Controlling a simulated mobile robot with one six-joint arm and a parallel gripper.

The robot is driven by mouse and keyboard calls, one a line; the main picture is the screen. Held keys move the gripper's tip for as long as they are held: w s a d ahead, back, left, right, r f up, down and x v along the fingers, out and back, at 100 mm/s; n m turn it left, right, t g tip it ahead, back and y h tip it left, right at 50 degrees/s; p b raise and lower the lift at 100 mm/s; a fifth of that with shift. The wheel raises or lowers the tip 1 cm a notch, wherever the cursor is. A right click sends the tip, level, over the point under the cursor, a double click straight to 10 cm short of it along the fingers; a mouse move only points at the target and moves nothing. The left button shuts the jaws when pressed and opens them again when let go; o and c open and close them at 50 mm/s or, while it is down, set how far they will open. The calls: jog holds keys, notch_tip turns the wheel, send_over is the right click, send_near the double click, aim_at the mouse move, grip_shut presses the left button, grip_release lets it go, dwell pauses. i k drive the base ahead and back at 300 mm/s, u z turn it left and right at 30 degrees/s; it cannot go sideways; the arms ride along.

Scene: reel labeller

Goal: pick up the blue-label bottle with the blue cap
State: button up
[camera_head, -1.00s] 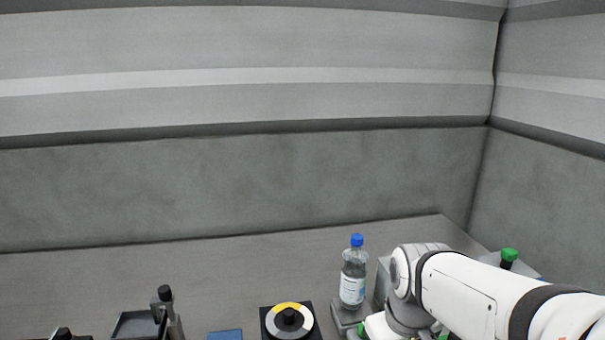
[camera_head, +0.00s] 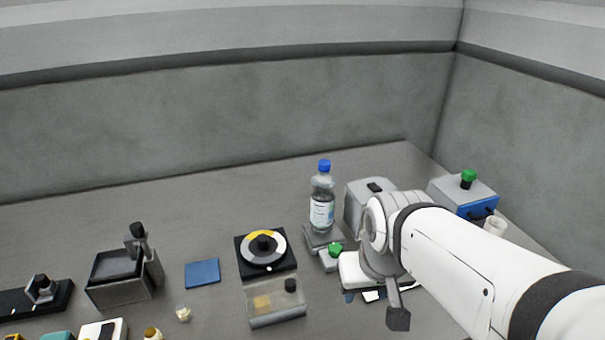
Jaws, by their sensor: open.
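The blue-label bottle (camera_head: 322,204) is clear plastic with a blue cap and a white-and-blue label. It stands upright on a small grey stand (camera_head: 323,238), left of my arm and behind the round dial unit. My gripper (camera_head: 398,316) shows only in part, as a dark finger hanging below my white arm. It is in front and to the right of the bottle, well apart from it. It is open, and I see nothing held in it.
A black unit with a yellow-and-white reel (camera_head: 264,249) and a clear-topped box (camera_head: 276,304) stand left of the bottle. A grey box (camera_head: 369,206) is close on its right. A green knob (camera_head: 335,249) is in front. A blue pad (camera_head: 202,273) lies left; the back of the table is clear.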

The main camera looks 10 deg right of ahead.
aim_at(323, 195)
jog(key=z, duration=0.1)
jog(key=k, duration=0.55)
jog(key=u, duration=2.2)
jog(key=k, duration=0.65)
jog(key=z, duration=1.7)
jog(key=i, duration=1)
